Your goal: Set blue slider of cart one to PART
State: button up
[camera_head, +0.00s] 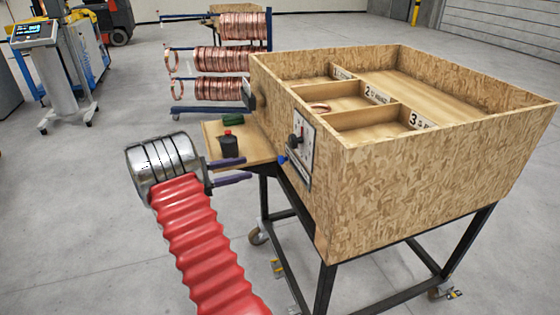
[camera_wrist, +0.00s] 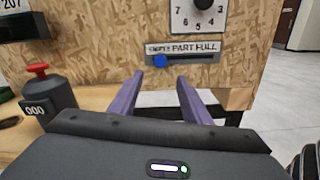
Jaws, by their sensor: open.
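The cart (camera_head: 430,180) is a chipboard box on a black wheeled frame, and its front panel also shows in the wrist view (camera_wrist: 105,40). The blue slider (camera_wrist: 160,61) sits in a slot under a label strip (camera_wrist: 185,48) reading EMPTY, PART, FULL. It is at the left end, below EMPTY. The blue slider also shows in the head view (camera_head: 282,159) at the panel's lower edge. My gripper (camera_head: 249,168) has purple fingers and is open and empty in front of the panel. In the wrist view its fingertips (camera_wrist: 160,77) lie below and either side of the slider, apart from it.
A dial (camera_wrist: 203,5) with a black knob is above the strip. A wooden shelf (camera_head: 213,138) at the cart's side carries a dark counter with a red button (camera_head: 228,144) and a green item (camera_head: 233,121). Copper coils (camera_head: 220,58) hang on a rack behind.

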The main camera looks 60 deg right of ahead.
aim_at(279, 161)
jog(key=x, duration=1.3)
jog(key=shift+s+d, duration=0.15)
jog(key=shift+c, duration=0.5)
grip_shut()
